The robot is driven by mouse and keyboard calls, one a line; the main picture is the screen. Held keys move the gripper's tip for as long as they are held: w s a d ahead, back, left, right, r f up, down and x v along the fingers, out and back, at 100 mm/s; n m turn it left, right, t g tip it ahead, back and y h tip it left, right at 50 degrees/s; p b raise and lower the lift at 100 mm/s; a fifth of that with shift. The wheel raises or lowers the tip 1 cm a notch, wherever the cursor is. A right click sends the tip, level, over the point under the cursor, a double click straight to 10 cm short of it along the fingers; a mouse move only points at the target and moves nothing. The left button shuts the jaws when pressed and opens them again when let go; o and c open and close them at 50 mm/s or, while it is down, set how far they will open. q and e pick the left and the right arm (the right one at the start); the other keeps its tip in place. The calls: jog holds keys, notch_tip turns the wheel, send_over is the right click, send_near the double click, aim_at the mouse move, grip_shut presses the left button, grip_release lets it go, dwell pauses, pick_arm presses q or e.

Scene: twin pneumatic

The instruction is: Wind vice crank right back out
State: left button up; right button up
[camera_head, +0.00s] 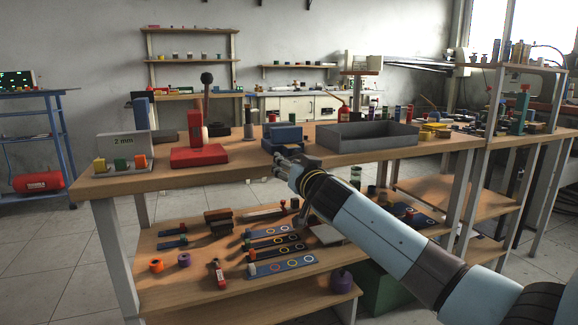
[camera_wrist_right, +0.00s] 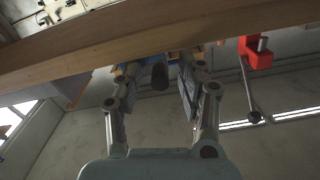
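The blue vice (camera_head: 283,137) stands at the front edge of the workbench, left of the grey tray. My right gripper (camera_head: 283,168) is in front of it, just at the bench edge. In the right wrist view, the gripper (camera_wrist_right: 158,88) has its two fingers well apart. A dark rounded knob (camera_wrist_right: 160,76), seemingly the end of the vice crank, shows between the fingers with gaps on both sides. Blue parts of the vice show behind it. The rest of the crank is hidden. My left gripper is not in view.
A red lever press (camera_head: 199,155) stands left of the vice, with its lever upright. The open grey tray (camera_head: 366,139) is close on the right. The wooden bench edge (camera_wrist_right: 150,40) runs close by the fingers. A lower shelf (camera_head: 205,284) holds several tools.

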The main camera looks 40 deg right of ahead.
jog(key=shift+c, duration=0.5)
grip_shut()
jog(key=shift+f, duration=0.15)
